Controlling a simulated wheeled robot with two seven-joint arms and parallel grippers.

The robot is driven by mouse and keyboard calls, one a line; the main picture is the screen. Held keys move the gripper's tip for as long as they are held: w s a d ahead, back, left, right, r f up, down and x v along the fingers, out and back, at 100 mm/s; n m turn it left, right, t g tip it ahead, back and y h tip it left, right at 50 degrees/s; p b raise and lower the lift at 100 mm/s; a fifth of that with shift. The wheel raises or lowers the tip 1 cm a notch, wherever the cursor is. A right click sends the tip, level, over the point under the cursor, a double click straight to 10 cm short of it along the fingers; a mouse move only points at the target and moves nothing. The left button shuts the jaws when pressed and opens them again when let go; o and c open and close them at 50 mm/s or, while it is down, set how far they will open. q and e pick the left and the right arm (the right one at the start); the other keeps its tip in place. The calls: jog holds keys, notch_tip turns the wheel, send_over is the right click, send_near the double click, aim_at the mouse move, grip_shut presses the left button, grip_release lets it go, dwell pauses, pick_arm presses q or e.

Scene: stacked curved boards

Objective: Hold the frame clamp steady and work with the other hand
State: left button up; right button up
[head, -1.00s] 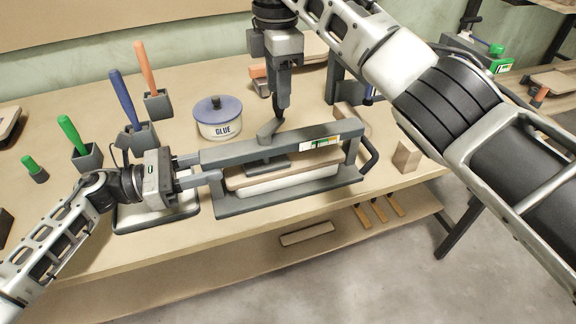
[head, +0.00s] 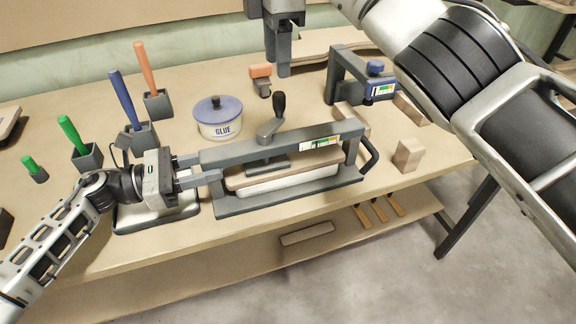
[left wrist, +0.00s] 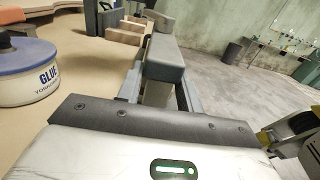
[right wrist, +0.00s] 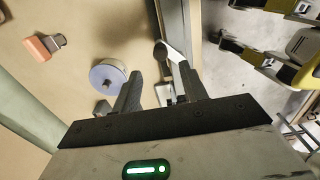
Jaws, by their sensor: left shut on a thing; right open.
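The grey frame clamp (head: 235,150) stands on the workbench with stacked curved boards (head: 290,176) under its top bar. Its crank has a black handle (head: 279,104) that stands up from the bar. My left gripper (head: 203,180) is shut on the left end of the frame clamp; in the left wrist view the clamp's bar (left wrist: 163,67) runs away from the jaws. My right gripper (head: 278,62) is open and empty, above and behind the handle and apart from it. In the right wrist view the handle (right wrist: 161,50) shows just beyond the open fingers (right wrist: 166,92).
A glue pot (head: 218,120) stands behind the clamp. Brushes or tools with green, blue and orange handles stand in holders (head: 140,135) at left. A second clamp (head: 345,78), an orange-topped tool (head: 261,75) and wooden blocks (head: 408,155) are at back and right.

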notch_tip(320, 180, up, 6)
jog(key=shift+r, duration=0.25)
dwell(0.4)
pick_arm(q)
jog(key=o, duration=1.2)
jog(key=shift+o, duration=0.2)
pick_arm(e)
jog(key=shift+f, duration=0.1)
pick_arm(q)
jog(key=shift+s+a+f+b, duration=0.2)
jog(key=shift+a+b, duration=0.2)
jog(key=shift+a, duration=0.2)
jog(key=shift+b+v, duration=1.25)
jog(key=shift+v, duration=1.4)
jog(key=shift+s+a+r, duration=0.2)
jog(key=shift+s+a, duration=0.05)
jog(key=shift+a, duration=0.4)
pick_arm(e)
jog(key=shift+f, duration=1.8)
